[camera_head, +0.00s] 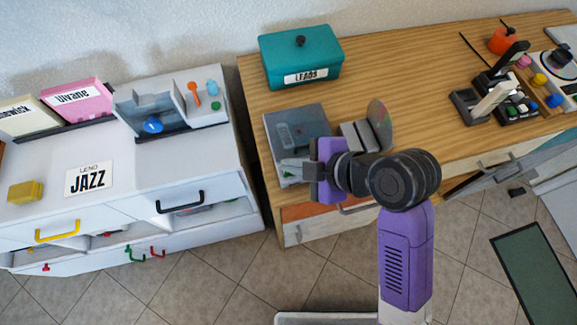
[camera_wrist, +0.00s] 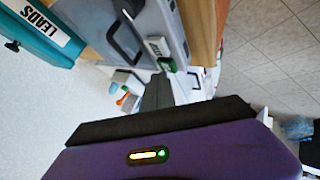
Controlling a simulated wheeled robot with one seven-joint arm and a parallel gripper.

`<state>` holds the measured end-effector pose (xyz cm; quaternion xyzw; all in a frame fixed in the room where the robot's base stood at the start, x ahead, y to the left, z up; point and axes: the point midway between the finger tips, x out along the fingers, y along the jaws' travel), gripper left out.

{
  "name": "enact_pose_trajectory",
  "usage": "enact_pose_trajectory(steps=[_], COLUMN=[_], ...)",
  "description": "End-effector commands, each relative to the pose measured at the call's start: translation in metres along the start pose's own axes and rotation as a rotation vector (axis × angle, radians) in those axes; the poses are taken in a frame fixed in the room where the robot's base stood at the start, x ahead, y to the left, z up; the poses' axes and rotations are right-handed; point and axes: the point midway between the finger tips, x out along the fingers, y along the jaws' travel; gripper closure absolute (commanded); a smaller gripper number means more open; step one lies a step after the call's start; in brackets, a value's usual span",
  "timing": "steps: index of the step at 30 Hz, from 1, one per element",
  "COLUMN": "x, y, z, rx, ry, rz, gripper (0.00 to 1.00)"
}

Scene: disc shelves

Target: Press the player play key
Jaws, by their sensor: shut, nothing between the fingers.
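The player (camera_head: 302,128) is a flat grey box on the left end of the wooden desk. It also shows in the wrist view (camera_wrist: 126,32). A green key (camera_wrist: 169,64) beside a small white-labelled block (camera_wrist: 157,47) sits at its edge in the wrist view. I take it for the play key, but its label is too small to read. My gripper (camera_head: 300,171) is at the player's front edge, its fingers shut and empty. In the wrist view the dark fingertips (camera_wrist: 160,80) are just short of the green key. Contact cannot be told.
A teal LEADS box (camera_head: 300,58) stands behind the player. A disc (camera_head: 379,124) stands upright to its right, close to my arm. The white JAZZ cabinet (camera_head: 137,150) is left, across a narrow gap. The desk's middle is fairly clear. More devices (camera_head: 515,106) stand right.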

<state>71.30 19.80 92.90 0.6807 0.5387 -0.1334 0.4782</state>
Motion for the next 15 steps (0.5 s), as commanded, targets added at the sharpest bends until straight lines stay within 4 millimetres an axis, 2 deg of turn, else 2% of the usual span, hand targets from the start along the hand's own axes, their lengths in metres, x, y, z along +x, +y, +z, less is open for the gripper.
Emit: enact_pose_trajectory(steps=[15], x=[0.0041], y=[-0.0031], z=[0.003], rx=[0.0], ry=[0.0], rz=[0.0], gripper=[1.0])
